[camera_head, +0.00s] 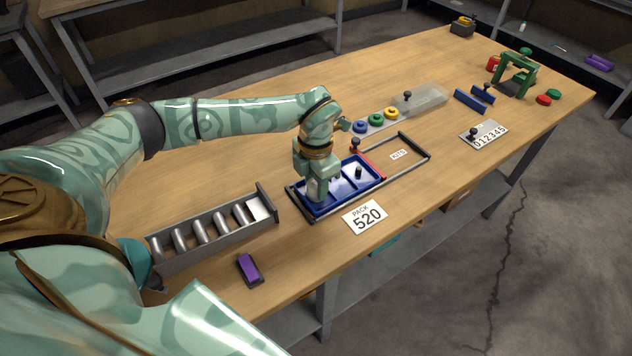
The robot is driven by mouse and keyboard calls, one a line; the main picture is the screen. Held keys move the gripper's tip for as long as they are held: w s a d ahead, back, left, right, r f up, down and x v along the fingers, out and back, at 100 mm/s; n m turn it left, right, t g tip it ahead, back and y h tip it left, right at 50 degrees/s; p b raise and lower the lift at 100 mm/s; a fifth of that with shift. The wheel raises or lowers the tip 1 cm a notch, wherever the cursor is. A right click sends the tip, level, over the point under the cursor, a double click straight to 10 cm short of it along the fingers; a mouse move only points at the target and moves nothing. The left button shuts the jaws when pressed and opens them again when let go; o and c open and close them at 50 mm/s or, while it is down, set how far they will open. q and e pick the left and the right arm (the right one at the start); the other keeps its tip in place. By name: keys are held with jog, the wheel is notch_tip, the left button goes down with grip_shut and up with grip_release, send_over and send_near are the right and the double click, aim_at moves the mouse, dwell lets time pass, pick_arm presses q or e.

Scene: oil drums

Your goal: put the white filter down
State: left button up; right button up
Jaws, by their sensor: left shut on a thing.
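My left gripper (316,188) points down over the left part of the blue tray (351,193). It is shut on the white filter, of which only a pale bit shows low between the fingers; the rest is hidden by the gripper. I cannot tell whether the filter touches the tray floor. The blue tray has compartments and sits in a dark rail frame (412,166). A small dark knobbed part (358,172) stands in the tray. My right gripper is not in view.
A grey slotted rack (213,230) stands left of the tray, and a purple block (249,268) lies in front of it.

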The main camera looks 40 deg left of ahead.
pick_arm(q)
jog(key=shift+f, duration=0.1)
jog(key=o, duration=1)
notch_tip(320, 180, up, 12)
jog(key=p, duration=0.3)
